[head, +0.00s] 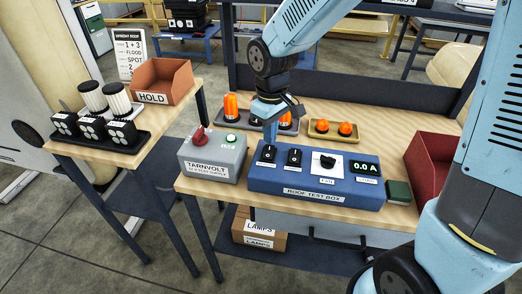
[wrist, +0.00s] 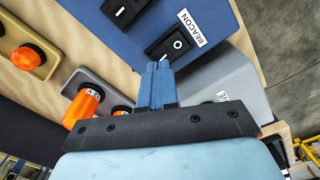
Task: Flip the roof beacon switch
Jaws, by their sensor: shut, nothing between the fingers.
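The blue roof test box (head: 315,188) sits at the front of the wooden bench. Its leftmost black rocker switch (head: 268,154) shows larger in the wrist view (wrist: 170,43), beside a white BEACON label (wrist: 190,27). The O mark shows on its rocker; I cannot tell for sure which side is pressed. My gripper (head: 269,141) points down over this switch, fingers shut and empty. In the wrist view its fingertips (wrist: 160,66) lie just short of the switch's edge; contact cannot be told. The box's display (head: 365,168) reads 0.0 A.
A second rocker switch (head: 294,157) and a dial (head: 328,162) are right of the beacon switch. The grey Tarnvolt box (head: 213,160) stands left. Orange lamps (head: 231,106) stand behind in trays. A red bin (head: 428,150) is at right. A side table carries a HOLD bin (head: 163,80).

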